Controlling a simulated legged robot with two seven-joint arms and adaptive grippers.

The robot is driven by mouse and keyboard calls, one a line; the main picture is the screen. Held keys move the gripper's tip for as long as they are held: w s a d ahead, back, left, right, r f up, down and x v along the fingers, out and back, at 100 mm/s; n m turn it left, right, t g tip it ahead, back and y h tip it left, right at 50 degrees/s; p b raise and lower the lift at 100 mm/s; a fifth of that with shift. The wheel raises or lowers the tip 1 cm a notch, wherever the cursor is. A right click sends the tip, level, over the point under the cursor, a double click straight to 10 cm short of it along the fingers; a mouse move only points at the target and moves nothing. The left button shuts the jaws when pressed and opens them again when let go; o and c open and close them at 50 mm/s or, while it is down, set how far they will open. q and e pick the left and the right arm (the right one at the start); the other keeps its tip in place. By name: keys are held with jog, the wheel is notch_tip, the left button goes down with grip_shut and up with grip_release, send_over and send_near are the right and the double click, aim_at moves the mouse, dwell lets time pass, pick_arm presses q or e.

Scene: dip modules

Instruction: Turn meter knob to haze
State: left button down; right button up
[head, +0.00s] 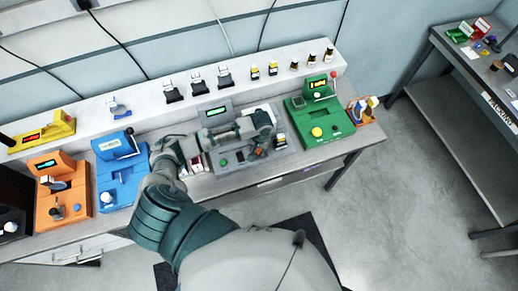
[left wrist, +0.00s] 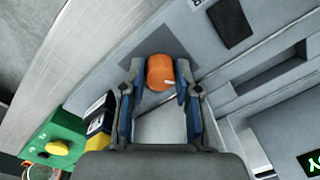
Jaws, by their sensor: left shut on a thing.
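The grey meter (head: 229,160) stands on the bench between the blue and green modules, with a lit green display (head: 215,112). My left gripper (head: 262,146) reaches over its right front part. In the left wrist view, the orange knob (left wrist: 160,72) sits between the two fingers of my left gripper (left wrist: 158,78), and they are shut on it. The knob is mostly hidden in the head view. No haze mark can be read in either view. My right gripper is not in view.
A green module (head: 318,118) stands to the right, and blue (head: 121,178) and orange (head: 68,190) modules to the left. A back shelf (head: 140,97) holds several small bottles and parts. A yellow-and-black bottle (left wrist: 97,122) stands near the gripper. A second table (head: 450,110) is at far right.

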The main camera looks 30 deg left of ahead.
pick_arm(q)
jog(key=m, duration=0.4)
jog(key=shift+a, duration=0.1)
jog(key=m, duration=0.8)
jog(key=shift+a, duration=0.1)
jog(key=shift+m+t, duration=0.3)
jog(key=shift+m, duration=1.7)
jog(key=c, duration=0.8)
grip_release()
jog(key=shift+a, duration=0.1)
